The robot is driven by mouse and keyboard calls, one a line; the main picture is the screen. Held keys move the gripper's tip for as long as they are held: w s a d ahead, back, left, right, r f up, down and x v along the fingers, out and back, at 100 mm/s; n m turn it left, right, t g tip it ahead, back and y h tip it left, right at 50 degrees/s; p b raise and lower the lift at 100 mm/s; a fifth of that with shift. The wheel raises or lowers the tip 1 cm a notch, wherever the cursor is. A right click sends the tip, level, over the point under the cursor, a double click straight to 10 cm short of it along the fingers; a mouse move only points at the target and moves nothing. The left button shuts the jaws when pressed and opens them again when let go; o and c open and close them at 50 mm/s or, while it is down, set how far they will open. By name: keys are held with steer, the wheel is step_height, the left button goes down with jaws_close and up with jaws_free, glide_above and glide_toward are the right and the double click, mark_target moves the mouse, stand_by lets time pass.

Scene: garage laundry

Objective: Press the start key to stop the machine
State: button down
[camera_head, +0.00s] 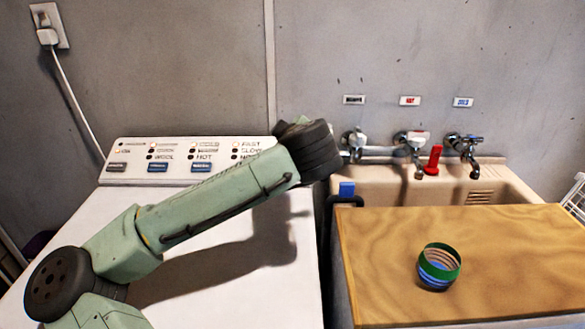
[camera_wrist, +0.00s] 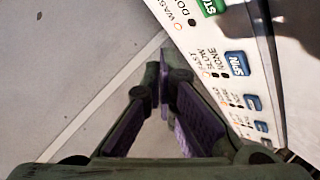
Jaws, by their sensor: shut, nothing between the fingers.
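The washing machine (camera_head: 230,215) stands at the left with a white control panel (camera_head: 180,152) along its back. In the wrist view, a green key (camera_wrist: 210,5) with partly cut-off white lettering, seemingly the start key, sits at the top edge, near a dark shadow. A blue key (camera_wrist: 236,64) and smaller blue keys lie below it on the panel. My gripper (camera_wrist: 160,85) is shut and empty, its tips left of the panel in the picture and apart from the green key. In the head view, my arm hides the panel's right end, and the gripper cannot be made out.
A beige sink (camera_head: 510,190) with several taps is at the right against the grey wall. A wooden board (camera_head: 390,250) in front of it holds a striped cup (camera_head: 438,268). A red object (camera_head: 433,160) stands by the taps. The machine's top is clear below my arm.

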steer(key=f, duration=0.1)
steer(key=w+f+b, duration=0.1)
steer(key=f, duration=0.1)
steer(key=w+f+b, duration=0.1)
steer(key=f, duration=0.1)
steer(key=shift+f, duration=0.1)
steer(key=shift+w+f+b, duration=0.35)
steer(key=shift+f+b, duration=0.25)
steer(key=shift+b, duration=0.2)
stand_by(0.7)
